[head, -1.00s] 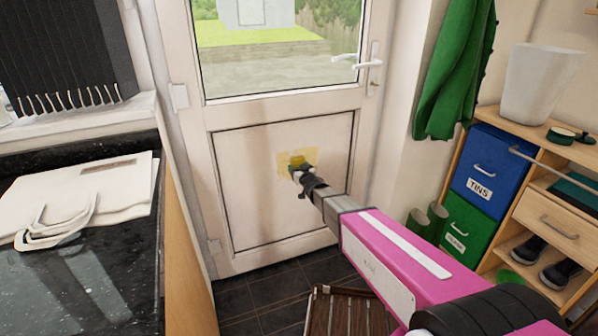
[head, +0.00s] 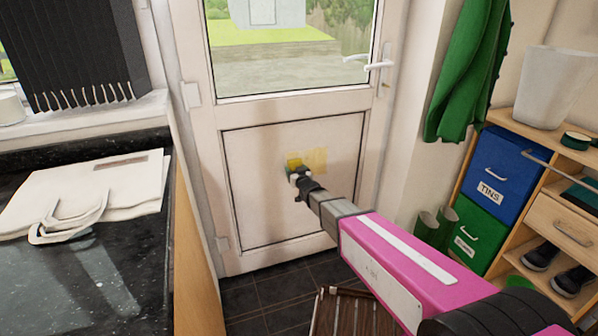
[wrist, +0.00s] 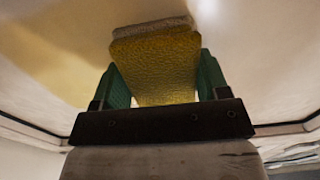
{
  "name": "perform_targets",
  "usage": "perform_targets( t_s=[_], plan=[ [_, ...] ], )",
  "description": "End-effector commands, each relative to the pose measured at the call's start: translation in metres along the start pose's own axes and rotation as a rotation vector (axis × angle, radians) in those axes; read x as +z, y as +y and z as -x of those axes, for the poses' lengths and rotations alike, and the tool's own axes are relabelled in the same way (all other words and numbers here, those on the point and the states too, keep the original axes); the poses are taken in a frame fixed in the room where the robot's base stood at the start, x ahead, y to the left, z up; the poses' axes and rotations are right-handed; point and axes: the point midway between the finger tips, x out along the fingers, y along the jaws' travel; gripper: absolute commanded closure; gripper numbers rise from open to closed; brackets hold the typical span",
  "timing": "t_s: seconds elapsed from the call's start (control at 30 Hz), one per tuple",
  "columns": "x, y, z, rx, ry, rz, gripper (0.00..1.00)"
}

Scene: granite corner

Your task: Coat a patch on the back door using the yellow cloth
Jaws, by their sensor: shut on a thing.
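The white back door (head: 252,216) stands shut, with a yellowish patch (head: 315,160) on its lower panel. My gripper (head: 296,173) is at that panel, at the left edge of the patch. In the wrist view its two green fingers (wrist: 163,84) are shut on the yellow cloth (wrist: 155,62), a folded, textured pad. The cloth also shows as a small yellow spot in the head view (head: 292,162). Its far end is at the door surface; I cannot tell how firmly it touches. A yellow tint (wrist: 40,62) spreads over the panel at the left of the wrist view.
A dark worktop (head: 110,270) with a pale bag (head: 130,185) stands at the left. At the right is a wooden shelf unit (head: 462,182) with blue and green bins, beside a hanging green garment (head: 468,75). A slatted wooden item (head: 345,312) lies low in front of the door.

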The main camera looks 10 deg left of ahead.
Motion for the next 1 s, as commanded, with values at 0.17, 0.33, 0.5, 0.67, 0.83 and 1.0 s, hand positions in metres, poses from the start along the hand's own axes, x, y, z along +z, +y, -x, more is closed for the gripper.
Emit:
perform_targets(
  t_s=[0.17, 0.33, 0.5, 0.67, 0.83, 1.0],
  plan=[
    [0.0, -0.007, 0.0, -0.001, 0.0, -0.001, 0.58],
    [0.0, -0.02, 0.001, -0.002, 0.0, 0.0, 0.58],
    [0.0, -0.029, 0.002, -0.001, 0.0, 0.0, 0.58],
    [-0.001, -0.031, 0.002, 0.0, 0.0, -0.001, 0.58],
    [-0.009, -0.031, 0.001, 0.0, 0.001, 0.0, 0.58],
    [-0.021, -0.031, 0.001, 0.0, 0.0, 0.0, 0.58]
  ],
)
